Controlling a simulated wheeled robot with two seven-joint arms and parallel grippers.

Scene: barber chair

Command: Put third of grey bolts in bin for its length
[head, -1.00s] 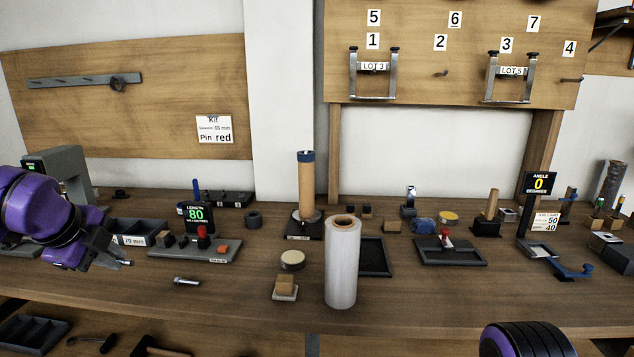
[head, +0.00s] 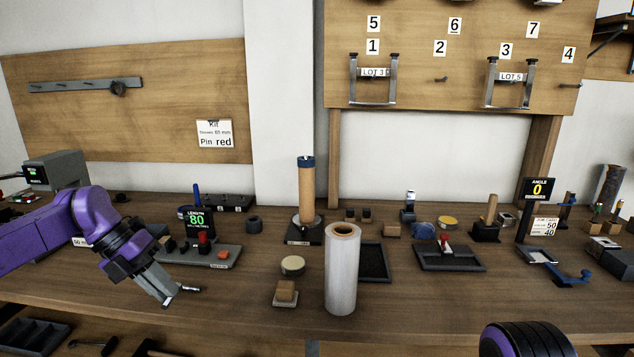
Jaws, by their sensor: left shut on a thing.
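My left gripper (head: 172,297) points down and right near the front left of the bench. Its fingers are shut on a grey bolt (head: 190,289), whose end sticks out to the right at the fingertips. I cannot tell whether the bolt touches the bench. The length gauge (head: 198,225), reading 80 millimetres, stands behind the gripper. A bin label (head: 80,241) shows just beyond my left arm, which hides most of the bins. My right gripper is out of view; only part of my right arm shows at the bottom right.
A wrapped roll (head: 342,270) stands upright near the bench's front. A wooden block (head: 286,290) and a round tin (head: 293,265) lie left of it. A dark tray (head: 374,276) is behind it. The bench front between gripper and block is clear.

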